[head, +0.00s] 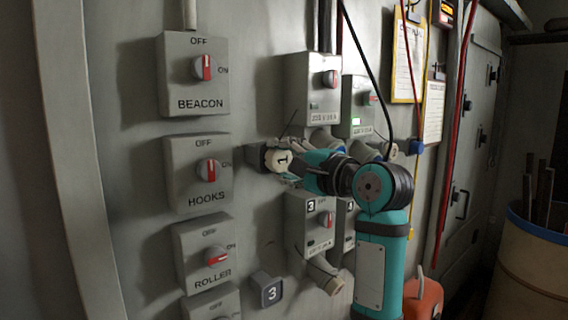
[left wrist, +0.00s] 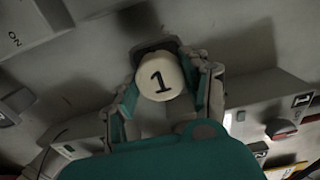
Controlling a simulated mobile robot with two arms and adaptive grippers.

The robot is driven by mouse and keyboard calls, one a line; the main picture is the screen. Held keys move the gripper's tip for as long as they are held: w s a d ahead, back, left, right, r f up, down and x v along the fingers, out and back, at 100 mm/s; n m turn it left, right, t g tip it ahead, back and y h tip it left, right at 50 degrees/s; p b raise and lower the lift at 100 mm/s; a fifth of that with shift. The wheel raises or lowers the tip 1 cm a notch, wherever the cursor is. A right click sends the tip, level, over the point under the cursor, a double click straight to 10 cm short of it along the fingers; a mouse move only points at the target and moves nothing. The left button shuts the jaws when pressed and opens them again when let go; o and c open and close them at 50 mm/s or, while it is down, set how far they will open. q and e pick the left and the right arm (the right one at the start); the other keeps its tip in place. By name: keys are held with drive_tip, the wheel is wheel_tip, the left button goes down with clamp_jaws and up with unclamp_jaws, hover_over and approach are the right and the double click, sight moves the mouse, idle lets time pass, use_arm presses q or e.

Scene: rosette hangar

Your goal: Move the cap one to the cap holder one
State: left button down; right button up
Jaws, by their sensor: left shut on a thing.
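Cap one, a round off-white cap (head: 279,160) marked with a black 1, sits between the fingers of my left gripper (head: 286,162). The gripper is shut on it. In the left wrist view the cap (left wrist: 160,80) faces the camera with a teal-and-grey finger on each side. A dark holder on the wall (head: 255,157), in the place of cap holder one, shows just behind and left of the cap. The cap is at or against its front; I cannot tell whether it is seated. The holder's label is hidden. My right gripper is out of view.
Switch boxes BEACON (head: 193,75), HOOKS (head: 197,172) and ROLLER (head: 205,254) line the wall at left. A dark holder marked 3 (head: 268,290) is below. Socket boxes (head: 310,90) stand above my gripper. Cables hang nearby. A barrel (head: 525,265) stands at right.

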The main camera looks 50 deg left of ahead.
use_arm(q)
drive_tip(key=shift+a+b, duration=0.3)
drive_tip(key=shift+a, duration=0.25)
drive_tip(key=c, duration=0.5)
unclamp_jaws()
drive_tip(key=shift+c, duration=0.2)
